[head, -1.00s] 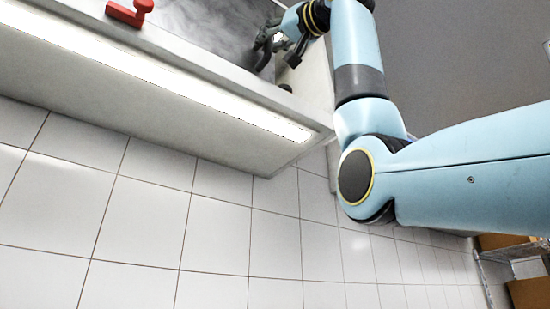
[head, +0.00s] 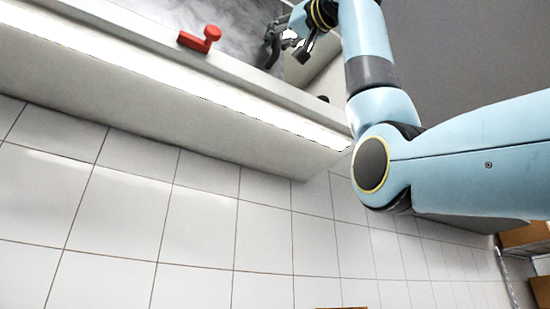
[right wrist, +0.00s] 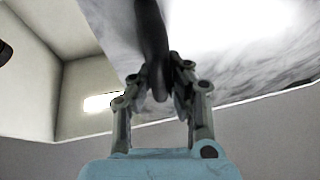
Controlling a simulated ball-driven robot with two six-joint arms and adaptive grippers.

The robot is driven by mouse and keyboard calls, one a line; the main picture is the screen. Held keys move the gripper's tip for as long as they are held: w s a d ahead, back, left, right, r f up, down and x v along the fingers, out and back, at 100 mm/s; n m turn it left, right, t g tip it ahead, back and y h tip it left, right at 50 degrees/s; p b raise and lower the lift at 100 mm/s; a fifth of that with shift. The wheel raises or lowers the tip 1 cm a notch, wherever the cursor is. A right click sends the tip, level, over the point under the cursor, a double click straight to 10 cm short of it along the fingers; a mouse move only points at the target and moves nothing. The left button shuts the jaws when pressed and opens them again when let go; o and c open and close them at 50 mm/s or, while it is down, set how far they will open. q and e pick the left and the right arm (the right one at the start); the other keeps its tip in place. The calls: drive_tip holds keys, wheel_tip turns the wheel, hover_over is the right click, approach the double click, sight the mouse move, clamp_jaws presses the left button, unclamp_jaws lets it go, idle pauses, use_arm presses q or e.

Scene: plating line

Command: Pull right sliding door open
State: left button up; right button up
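The right sliding door (head: 238,28) is a shiny grey steel panel at the top of the head view. It stands partly open, with a pale cabinet interior (head: 312,72) showing to the right of its edge. A dark bar handle (right wrist: 148,25) stands on the door in the right wrist view. My right gripper (head: 274,45) is at the door's right part; in the right wrist view its fingers (right wrist: 158,85) close around the handle's end. Part of the handle is hidden by the fingers. My left gripper is in neither view.
A red knob-like handle (head: 202,40) sits on the cabinet front, left of my right gripper. A bright light strip (head: 200,90) runs along the cabinet's lower front. Brown boxes (head: 525,235) stand on a rack at lower right.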

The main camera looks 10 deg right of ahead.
drive_tip(key=o, duration=0.5)
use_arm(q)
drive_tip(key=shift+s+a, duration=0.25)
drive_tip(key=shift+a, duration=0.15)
use_arm(e)
drive_tip(key=shift+s+d, duration=0.1)
drive_tip(key=v, duration=1.2)
drive_tip(key=shift+f, duration=0.1)
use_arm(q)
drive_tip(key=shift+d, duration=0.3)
